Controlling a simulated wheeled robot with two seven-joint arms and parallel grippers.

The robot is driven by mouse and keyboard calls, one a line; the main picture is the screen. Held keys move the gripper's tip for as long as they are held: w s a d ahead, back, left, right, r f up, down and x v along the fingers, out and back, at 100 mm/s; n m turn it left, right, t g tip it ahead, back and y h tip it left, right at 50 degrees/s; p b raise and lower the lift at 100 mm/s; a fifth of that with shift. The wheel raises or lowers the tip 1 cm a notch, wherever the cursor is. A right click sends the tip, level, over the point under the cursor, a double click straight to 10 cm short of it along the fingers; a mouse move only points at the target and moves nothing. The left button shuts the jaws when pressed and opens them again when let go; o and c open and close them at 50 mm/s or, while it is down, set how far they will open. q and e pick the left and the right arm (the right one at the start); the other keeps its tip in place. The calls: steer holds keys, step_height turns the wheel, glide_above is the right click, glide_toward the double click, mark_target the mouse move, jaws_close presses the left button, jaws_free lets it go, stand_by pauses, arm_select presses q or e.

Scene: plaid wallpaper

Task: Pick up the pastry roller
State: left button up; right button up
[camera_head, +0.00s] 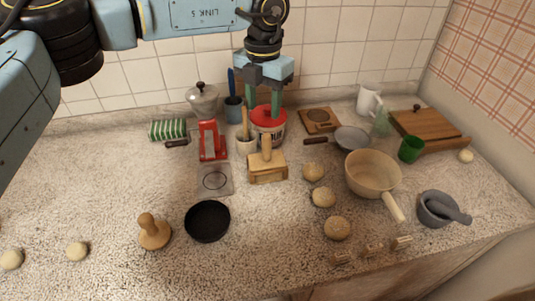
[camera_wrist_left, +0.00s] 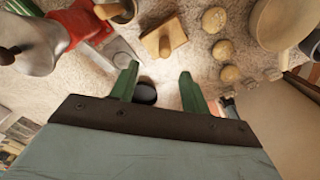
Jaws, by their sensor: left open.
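No item is plainly a pastry roller. Candidates are a wooden rod (camera_head: 246,122) upright in a pale crock (camera_head: 246,145), a wooden block with an upright handle (camera_head: 267,168), and a round wooden piece with a knob (camera_head: 154,234) at the front left. The handled block also shows in the left wrist view (camera_wrist_left: 163,42). My left gripper (camera_head: 262,115) is open, its green fingers pointing down, appearing in front of the red-lidded jar (camera_head: 269,125). Its fingers (camera_wrist_left: 159,72) hold nothing in the left wrist view. My right gripper is out of view.
A black pan (camera_head: 207,221), a red appliance (camera_head: 211,141) and a grey plate (camera_head: 215,180) are near the block. Dough balls (camera_head: 324,197), a beige pot (camera_head: 373,174) and a mortar (camera_head: 438,208) stand to the right. The front left counter is mostly clear.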

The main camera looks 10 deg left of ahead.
mark_target(267, 145)
arm_select(q)
step_height(267, 145, down, 6)
steer(key=shift+s+f, duration=0.1)
steer(key=shift+d+f+p, duration=0.2)
steer(key=shift+f, duration=1.35)
steer(key=shift+d+f+p, duration=0.2)
steer(key=shift+f, duration=1.3)
steer(key=shift+c, duration=0.4)
jaws_close()
